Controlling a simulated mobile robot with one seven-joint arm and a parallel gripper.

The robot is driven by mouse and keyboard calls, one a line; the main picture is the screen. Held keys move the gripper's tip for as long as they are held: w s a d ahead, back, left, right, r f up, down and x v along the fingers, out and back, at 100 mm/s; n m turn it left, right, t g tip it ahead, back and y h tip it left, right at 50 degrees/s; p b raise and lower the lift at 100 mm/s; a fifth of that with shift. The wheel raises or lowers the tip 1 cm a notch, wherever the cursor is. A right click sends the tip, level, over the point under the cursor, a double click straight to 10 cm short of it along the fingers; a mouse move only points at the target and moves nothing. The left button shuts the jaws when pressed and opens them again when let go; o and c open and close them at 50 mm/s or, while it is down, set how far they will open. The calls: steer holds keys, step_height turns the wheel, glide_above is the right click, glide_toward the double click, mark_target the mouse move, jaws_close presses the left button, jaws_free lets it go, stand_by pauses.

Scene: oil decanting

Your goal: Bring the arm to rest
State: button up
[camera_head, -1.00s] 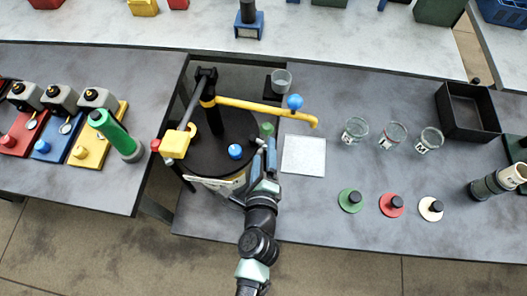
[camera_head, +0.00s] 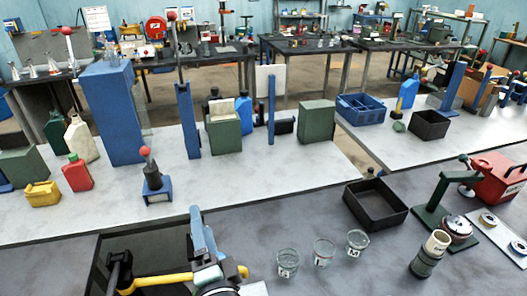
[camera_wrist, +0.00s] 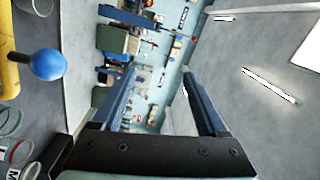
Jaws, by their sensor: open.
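My gripper (camera_head: 203,236) shows at the bottom of the head view, its blue fingers pointing up, above the yellow pipe (camera_head: 165,280) of the pump. In the wrist view my gripper (camera_wrist: 160,85) has its two fingers apart with nothing between them. Behind them the view looks out across the room to the far wall and ceiling. The pipe's blue ball knob (camera_wrist: 48,64) is at the left of the wrist view, apart from the fingers.
Three labelled glass beakers (camera_head: 323,252) stand to the right of my gripper. A black tray (camera_head: 376,204) and a grey-green cylinder (camera_head: 429,254) stand further right. Behind, a pale bench (camera_head: 235,187) holds a tall blue block (camera_head: 113,112) and several containers.

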steer(key=d+r+n+t, duration=0.3)
steer(key=r+n, duration=0.1)
steer(key=r, duration=1)
steer(key=d+r+n+t, duration=0.2)
steer(key=r+n, duration=0.2)
steer(key=r, duration=0.9)
steer(key=s+d+r+n+t+h, duration=0.2)
steer(key=s+d+r+h, duration=0.1)
steer(key=s+r, duration=0.3)
steer(key=s+d+r+n+t+h, duration=0.1)
steer(key=s+d+r+t+h, duration=0.2)
steer(key=s+r, duration=0.3)
step_height(320, 180, up, 5)
steer(key=shift+d+r+n, duration=0.15)
steer(key=shift+d+n, duration=0.1)
steer(key=shift+n, duration=0.15)
